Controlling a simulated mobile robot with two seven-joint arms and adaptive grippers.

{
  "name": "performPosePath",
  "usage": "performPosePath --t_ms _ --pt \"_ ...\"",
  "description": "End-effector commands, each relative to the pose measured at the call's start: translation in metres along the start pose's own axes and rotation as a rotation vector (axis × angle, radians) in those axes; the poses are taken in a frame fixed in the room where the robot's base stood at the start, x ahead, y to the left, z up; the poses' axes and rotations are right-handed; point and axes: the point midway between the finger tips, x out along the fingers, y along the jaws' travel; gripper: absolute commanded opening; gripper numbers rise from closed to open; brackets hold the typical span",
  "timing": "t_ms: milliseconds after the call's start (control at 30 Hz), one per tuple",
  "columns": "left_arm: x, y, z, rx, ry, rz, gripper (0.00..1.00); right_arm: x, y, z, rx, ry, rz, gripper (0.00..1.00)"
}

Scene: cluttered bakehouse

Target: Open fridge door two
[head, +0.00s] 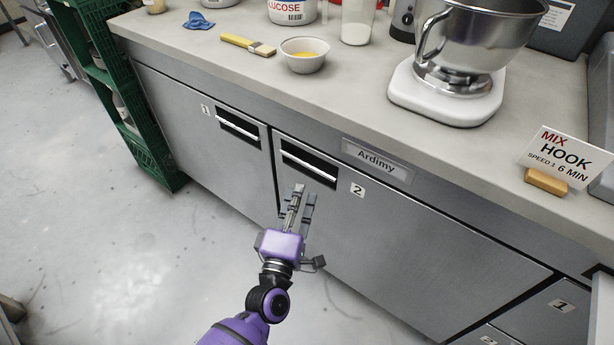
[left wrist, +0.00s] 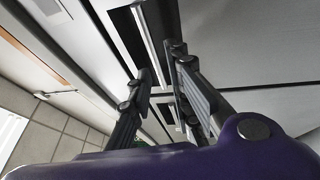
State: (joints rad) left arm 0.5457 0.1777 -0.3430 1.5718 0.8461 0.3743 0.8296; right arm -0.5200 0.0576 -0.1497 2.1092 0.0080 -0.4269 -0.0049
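Fridge door two (head: 400,245) is a grey steel panel under the counter, marked with a "2" label (head: 357,190). It looks shut, level with its neighbour. Its pale bar handle (head: 309,165) sits in a dark recess near the door's top left corner. My left gripper (head: 304,190) is just below and in front of this handle in the head view. In the left wrist view its two dark fingers (left wrist: 158,75) stand apart, with a pale handle bar (left wrist: 152,42) showing beyond and between them. I cannot tell whether they touch it. My right gripper is not in view.
Door one (head: 190,125) is to the left, with its own handle (head: 238,128). A green crate stack (head: 150,160) stands on the floor at the left. The counter above holds a mixer (head: 450,95), a bowl (head: 305,62) and a brush (head: 248,44). The floor ahead is clear.

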Motion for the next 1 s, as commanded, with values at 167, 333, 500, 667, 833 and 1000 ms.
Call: performPosePath --t_ms 167,333,500,667,833,1000 --pt "0.022 0.004 0.000 -0.056 0.010 0.035 0.18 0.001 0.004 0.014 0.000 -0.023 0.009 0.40" --pt "0.048 0.007 0.000 -0.055 0.010 0.037 0.18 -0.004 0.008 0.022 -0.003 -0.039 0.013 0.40" --pt "0.074 0.007 -0.001 -0.052 0.010 0.035 0.18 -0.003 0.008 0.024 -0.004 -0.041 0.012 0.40" --pt "0.089 0.008 -0.001 -0.052 0.010 0.034 0.18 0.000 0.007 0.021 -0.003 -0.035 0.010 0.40" --pt "0.093 0.007 -0.001 -0.052 0.010 0.033 0.18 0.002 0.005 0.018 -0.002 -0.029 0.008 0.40" --pt "0.093 0.008 -0.001 -0.052 0.010 0.033 0.17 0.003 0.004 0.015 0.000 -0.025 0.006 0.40"
